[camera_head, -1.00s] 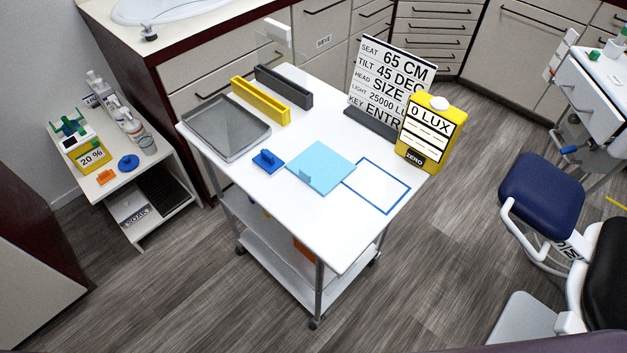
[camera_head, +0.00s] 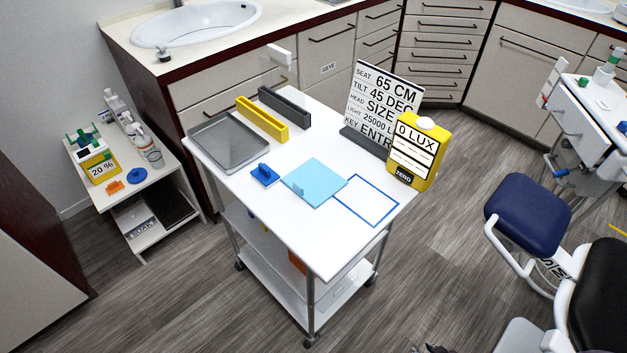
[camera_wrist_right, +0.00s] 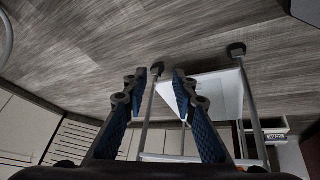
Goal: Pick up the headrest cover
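A light blue square pad with a small upright tab (camera_head: 315,182), which looks like the headrest cover, lies flat on the white cart top (camera_head: 300,240). It is between a small blue block with a handle (camera_head: 264,175) and a blue-outlined white rectangle (camera_head: 367,201). Only a dark tip of my right gripper (camera_head: 432,349) shows at the bottom edge of the head view, well apart from the pad. In the right wrist view, my right gripper (camera_wrist_right: 157,82) has its blue-padded fingers apart with nothing between them. My left gripper is in neither view.
The cart also bears a grey tray (camera_head: 230,142), yellow (camera_head: 262,119) and dark grey (camera_head: 285,106) holders, a text sign (camera_head: 382,105) and a yellow box (camera_head: 413,155). A blue stool seat (camera_head: 528,213) stands right. Open floor lies in front of the cart.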

